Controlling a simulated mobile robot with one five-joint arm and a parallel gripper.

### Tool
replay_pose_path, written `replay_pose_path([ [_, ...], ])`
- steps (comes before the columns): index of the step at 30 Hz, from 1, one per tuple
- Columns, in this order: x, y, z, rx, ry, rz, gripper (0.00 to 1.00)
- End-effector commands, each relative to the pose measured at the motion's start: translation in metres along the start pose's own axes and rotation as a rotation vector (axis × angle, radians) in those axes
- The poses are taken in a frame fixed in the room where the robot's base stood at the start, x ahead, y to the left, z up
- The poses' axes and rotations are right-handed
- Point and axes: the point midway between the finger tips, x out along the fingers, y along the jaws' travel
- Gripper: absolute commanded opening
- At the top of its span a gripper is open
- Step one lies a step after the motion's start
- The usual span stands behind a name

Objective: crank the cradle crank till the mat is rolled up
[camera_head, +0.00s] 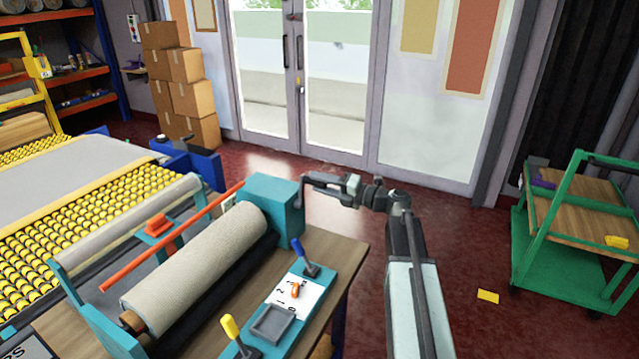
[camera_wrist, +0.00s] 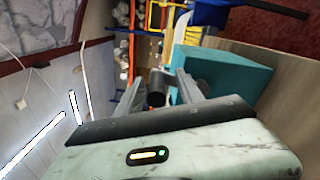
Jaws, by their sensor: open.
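The cradle stands on a wooden bench in the head view, with a teal end housing (camera_head: 272,207) and a thick beige rolled mat (camera_head: 195,268) lying along it. My gripper (camera_head: 306,182) is at the far right side of the housing, with its fingers pointing left. In the wrist view, my gripper (camera_wrist: 160,88) is open, with a dark cylindrical knob (camera_wrist: 157,90), which looks like the crank handle, between its fingers. I cannot tell whether the fingers touch it. The teal housing (camera_wrist: 222,75) is just beyond. The rest of the crank is hidden.
A teal panel with a blue-handled lever (camera_head: 306,258) and a yellow-handled lever (camera_head: 232,330) lies along the bench front. A red bar (camera_head: 172,238) runs behind the roll. A yellow roller table (camera_head: 40,230) stands left, a green cart (camera_head: 575,240) right.

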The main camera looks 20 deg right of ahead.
Motion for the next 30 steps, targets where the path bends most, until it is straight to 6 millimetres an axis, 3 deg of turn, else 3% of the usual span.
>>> replay_pose_path([
  [6, -0.045, 0.000, -0.001, -0.001, -0.003, -0.001, 0.44],
  [12, -0.068, 0.000, -0.001, -0.001, -0.001, -0.001, 0.44],
  [30, -0.068, 0.000, -0.001, -0.001, 0.002, 0.000, 0.44],
])
